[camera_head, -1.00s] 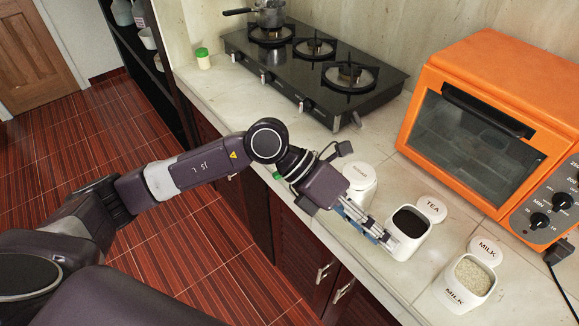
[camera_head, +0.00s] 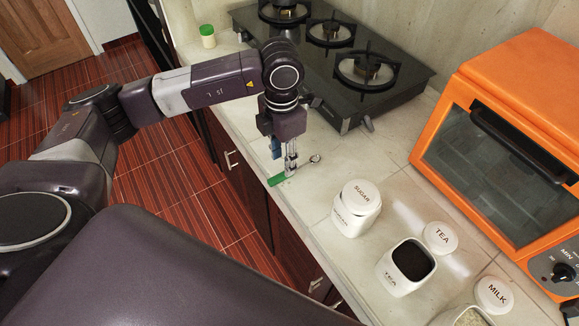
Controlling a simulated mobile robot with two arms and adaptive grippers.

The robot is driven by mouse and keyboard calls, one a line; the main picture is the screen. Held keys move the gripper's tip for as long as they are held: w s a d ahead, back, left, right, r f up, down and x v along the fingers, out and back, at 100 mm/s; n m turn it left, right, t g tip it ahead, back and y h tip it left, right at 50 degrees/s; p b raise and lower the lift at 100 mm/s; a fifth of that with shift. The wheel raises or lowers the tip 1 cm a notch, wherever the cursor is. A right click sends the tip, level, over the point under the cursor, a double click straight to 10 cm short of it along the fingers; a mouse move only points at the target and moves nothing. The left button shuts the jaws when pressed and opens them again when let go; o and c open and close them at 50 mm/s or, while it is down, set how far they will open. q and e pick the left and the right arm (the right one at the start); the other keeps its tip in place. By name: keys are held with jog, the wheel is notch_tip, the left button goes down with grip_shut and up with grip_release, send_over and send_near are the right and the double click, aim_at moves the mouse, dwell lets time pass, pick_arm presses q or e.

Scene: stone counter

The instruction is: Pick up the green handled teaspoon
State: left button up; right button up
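The teaspoon with a green handle (camera_head: 277,180) lies on the stone counter near its front edge, and its metal bowl (camera_head: 315,158) points away to the right. My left gripper (camera_head: 289,172) points down at the spoon, with its fingertips at the inner end of the green handle. The fingers overlap the spoon's middle and hide part of its stem. I cannot tell whether they touch it or how far apart they are. My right gripper is not in view.
A black gas stove (camera_head: 345,60) stands behind the gripper. The lidded sugar jar (camera_head: 350,222), open tea jar (camera_head: 392,275) and tea lid (camera_head: 440,238) are to the right. An orange oven (camera_head: 460,75) stands at the far right. The counter's front edge is close.

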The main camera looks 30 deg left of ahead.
aim_at(283, 174)
pick_arm(q)
jog(key=shift+s+a+f+p, duration=0.15)
jog(key=shift+f+p, duration=0.4)
jog(key=shift+f, duration=0.3)
jog(key=shift+a+f+p, duration=0.1)
jog(key=shift+f+p, duration=0.35)
jog(key=shift+f, duration=0.3)
jog(key=shift+w+f, duration=0.15)
jog(key=shift+f, duration=0.45)
jog(key=shift+w+f, duration=0.15)
jog(key=shift+f, duration=0.65)
grip_shut()
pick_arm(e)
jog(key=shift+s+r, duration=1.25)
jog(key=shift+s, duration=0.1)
